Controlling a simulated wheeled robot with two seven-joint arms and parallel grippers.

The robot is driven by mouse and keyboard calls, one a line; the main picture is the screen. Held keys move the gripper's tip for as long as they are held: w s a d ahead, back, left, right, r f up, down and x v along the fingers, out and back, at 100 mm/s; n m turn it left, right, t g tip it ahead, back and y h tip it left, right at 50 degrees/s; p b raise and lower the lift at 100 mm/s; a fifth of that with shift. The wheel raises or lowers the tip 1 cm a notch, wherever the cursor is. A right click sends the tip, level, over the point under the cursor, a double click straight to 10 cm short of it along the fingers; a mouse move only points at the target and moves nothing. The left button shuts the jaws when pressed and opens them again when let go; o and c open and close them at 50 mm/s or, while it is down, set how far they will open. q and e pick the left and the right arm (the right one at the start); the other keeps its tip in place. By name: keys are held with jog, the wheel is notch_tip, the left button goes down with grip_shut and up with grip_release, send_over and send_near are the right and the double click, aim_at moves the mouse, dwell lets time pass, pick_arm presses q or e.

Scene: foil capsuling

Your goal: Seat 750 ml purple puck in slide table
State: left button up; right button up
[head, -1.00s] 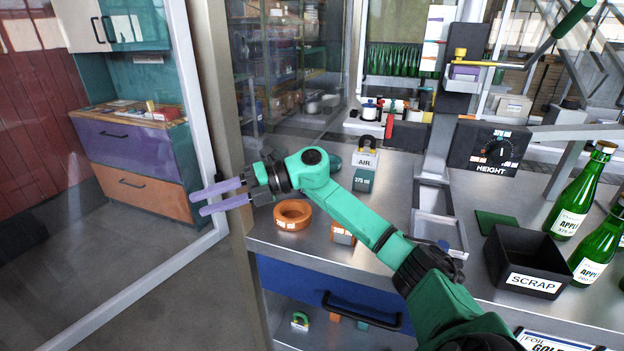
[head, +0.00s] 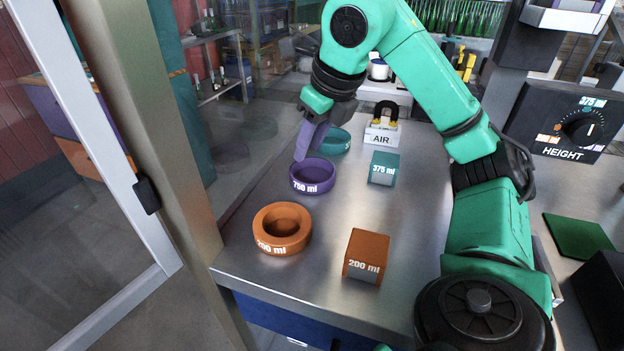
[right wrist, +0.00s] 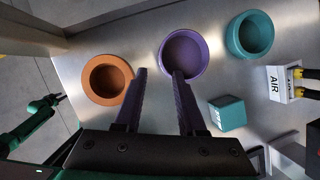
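The purple 750 ml puck (head: 313,179) is a round, open-topped ring lying on the steel bench; it also shows in the right wrist view (right wrist: 183,53). My right gripper (head: 310,145) is above its back rim in the head view. In the right wrist view the purple fingers (right wrist: 159,72) are apart and empty. One tip overlaps the puck's near rim; the other lies beside it, towards the orange puck. I cannot tell whether they touch. The slide table is mostly hidden behind my right arm. A green arm with a small dark end (right wrist: 52,101), apparently my left, shows at the wrist view's left edge.
An orange 200 ml puck (head: 282,229) and a teal puck (head: 335,140) flank the purple one. An orange 200 ml block (head: 366,255), a teal 375 ml block (head: 384,168) and an AIR block (head: 381,133) stand nearby. A glass panel borders the bench's left side.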

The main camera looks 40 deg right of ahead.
send_near(297, 176)
jog(key=f, duration=0.2)
jog(key=a+f, duration=0.1)
jog(key=f, duration=0.1)
jog(key=a+f, duration=0.1)
jog(key=f, duration=0.1)
jog(key=shift+w+a+b, duration=0.25)
jog(key=shift+w+b, duration=0.1)
jog(key=shift+b, duration=0.05)
jog(key=shift+r, duration=0.1)
grip_shut()
dwell(0.6)
